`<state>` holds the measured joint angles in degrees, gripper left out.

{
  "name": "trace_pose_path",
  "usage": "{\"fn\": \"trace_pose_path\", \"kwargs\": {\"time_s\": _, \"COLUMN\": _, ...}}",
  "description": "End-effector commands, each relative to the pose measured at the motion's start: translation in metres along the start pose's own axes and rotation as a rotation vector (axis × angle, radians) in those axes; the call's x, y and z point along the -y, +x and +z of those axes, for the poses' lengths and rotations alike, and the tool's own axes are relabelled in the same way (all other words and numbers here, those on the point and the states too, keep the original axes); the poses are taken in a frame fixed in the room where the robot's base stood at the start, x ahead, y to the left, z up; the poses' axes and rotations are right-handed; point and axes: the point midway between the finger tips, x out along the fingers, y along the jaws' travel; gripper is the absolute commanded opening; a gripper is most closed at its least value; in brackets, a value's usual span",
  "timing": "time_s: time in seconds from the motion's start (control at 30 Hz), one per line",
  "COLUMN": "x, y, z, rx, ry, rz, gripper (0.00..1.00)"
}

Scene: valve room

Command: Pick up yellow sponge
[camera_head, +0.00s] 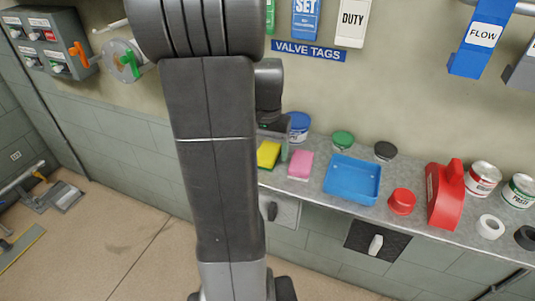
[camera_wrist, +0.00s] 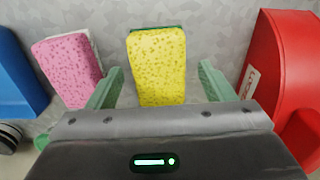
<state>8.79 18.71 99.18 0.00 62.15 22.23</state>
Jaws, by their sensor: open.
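The yellow sponge (camera_head: 268,154) lies on the grey counter, partly hidden by my arm in the head view. In the wrist view the yellow sponge (camera_wrist: 157,62) is straight ahead, with a thin dark green layer along its far edge. My gripper (camera_wrist: 160,78) is open, its green fingers to the left and right of the sponge's near part, with gaps on both sides. Whether the fingertips are down at sponge height cannot be told. In the head view my gripper (camera_head: 273,140) is mostly hidden behind my arm, by the sponge.
A pink sponge (camera_wrist: 70,68) lies close left of the yellow one in the wrist view; a red container (camera_wrist: 285,85) stands to the right. In the head view a blue tray (camera_head: 352,180), a red lid (camera_head: 402,201) and a red jug (camera_head: 446,194) stand along the counter (camera_head: 320,205).

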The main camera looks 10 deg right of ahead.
Motion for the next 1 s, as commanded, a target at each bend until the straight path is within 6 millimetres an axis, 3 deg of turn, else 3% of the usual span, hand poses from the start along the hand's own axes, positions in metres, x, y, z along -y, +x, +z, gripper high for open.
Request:
{"fn": "trace_pose_path", "kwargs": {"time_s": 0.1, "x": 0.0, "y": 0.01, "z": 0.001, "rx": 0.001, "ry": 0.0, "rz": 0.0, "gripper": 0.75}}
{"fn": "trace_pose_path", "kwargs": {"time_s": 0.33, "x": -0.001, "y": 0.011, "z": 0.0, "rx": 0.0, "ry": 0.001, "rz": 0.0, "gripper": 0.75}}
{"fn": "trace_pose_path", "kwargs": {"time_s": 0.6, "x": -0.001, "y": 0.011, "z": 0.0, "rx": -0.001, "ry": 0.001, "rz": 0.0, "gripper": 0.28}}
{"fn": "trace_pose_path", "kwargs": {"time_s": 0.87, "x": 0.0, "y": 0.009, "z": 0.0, "rx": -0.002, "ry": 0.0, "rz": -0.001, "gripper": 0.28}}
{"fn": "trace_pose_path", "kwargs": {"time_s": 1.0, "x": 0.0, "y": -0.007, "z": -0.001, "rx": -0.006, "ry": 0.0, "rz": -0.002, "gripper": 0.28}}
